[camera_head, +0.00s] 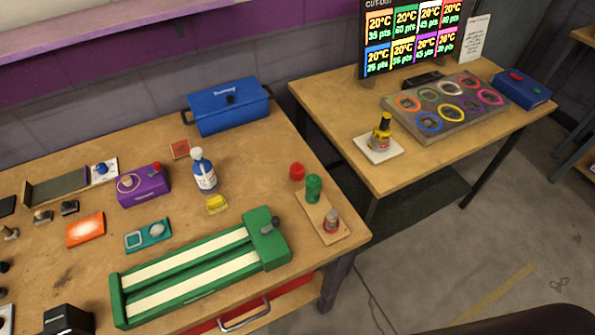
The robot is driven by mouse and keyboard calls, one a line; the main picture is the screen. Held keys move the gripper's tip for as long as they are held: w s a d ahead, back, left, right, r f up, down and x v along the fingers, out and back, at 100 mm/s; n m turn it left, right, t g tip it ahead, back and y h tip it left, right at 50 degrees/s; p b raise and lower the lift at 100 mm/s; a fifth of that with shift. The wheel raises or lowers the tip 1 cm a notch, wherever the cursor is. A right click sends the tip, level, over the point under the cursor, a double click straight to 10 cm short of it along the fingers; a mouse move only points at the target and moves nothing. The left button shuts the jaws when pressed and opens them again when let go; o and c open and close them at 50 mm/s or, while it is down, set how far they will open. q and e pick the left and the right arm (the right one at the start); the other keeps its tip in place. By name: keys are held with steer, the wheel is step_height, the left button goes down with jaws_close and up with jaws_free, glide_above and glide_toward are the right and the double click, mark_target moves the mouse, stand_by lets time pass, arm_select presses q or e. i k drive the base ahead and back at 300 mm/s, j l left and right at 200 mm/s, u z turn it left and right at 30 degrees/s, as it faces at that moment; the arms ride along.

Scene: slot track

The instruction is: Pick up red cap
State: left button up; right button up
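A small red cap (297,171) sits on the wooden workbench near its right side, just behind and left of a green cylinder (313,188). It stands apart from the cylinder, with bare wood around it. The green cylinder stands on a small wooden board (322,214). A small container with red on it (331,222) stands at the board's front end. Neither of my grippers can be made out in the head view.
A green slot track (190,270) lies at the bench front. A second table (400,178) stands right, across a gap.

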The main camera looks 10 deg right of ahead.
mark_target(296, 169)
steer(key=l+u, duration=0.35)
steer(key=l, duration=0.2)
steer(key=k+l+u, duration=0.1)
steer(key=l+u, duration=0.25)
steer(key=l, duration=0.15)
steer(key=k+l+u, duration=0.15)
steer(key=l+u, duration=0.2)
steer(key=l, duration=0.15)
